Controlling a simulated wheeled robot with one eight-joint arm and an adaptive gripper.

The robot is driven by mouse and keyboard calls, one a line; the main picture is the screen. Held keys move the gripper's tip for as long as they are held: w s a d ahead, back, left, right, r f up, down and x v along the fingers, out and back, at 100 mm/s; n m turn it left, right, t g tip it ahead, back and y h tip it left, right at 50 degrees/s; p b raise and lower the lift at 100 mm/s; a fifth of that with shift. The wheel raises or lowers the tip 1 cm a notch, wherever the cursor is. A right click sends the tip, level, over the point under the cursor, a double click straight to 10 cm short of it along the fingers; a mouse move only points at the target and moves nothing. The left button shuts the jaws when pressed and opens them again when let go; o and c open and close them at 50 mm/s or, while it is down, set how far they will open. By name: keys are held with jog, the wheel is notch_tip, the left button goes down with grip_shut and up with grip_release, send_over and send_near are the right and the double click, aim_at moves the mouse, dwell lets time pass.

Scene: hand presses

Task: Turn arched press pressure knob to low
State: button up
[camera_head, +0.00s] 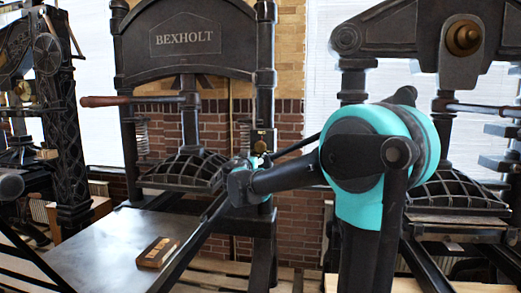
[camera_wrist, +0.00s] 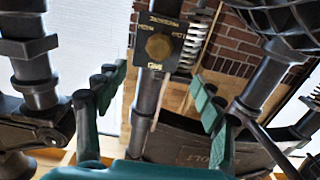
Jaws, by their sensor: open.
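The arched press (camera_head: 185,42), a black frame marked BEXHOLT, stands in the middle of the head view. Its small round brass pressure knob (camera_head: 260,147) is on the right column. In the wrist view the knob (camera_wrist: 158,47) sits on a dark plate (camera_wrist: 178,63) with lettering around it; the words look upside down and the setting is unclear. My gripper (camera_wrist: 158,83) is open, its green-padded fingers spread left and right of the column. The knob lies above the gap between the fingertips in that view, with no contact visible. In the head view my arm hides much of the gripper.
A second press (camera_head: 435,35) stands at the right and an ornate press (camera_head: 48,110) at the left. A long wooden-tipped handle (camera_head: 105,101) crosses the arched press. A small wooden block (camera_head: 157,252) lies on the grey metal bed (camera_head: 100,245). Brick wall is behind.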

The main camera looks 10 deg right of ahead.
aim_at(260, 148)
jog(key=x, duration=1.7)
jog(key=c, duration=1.2)
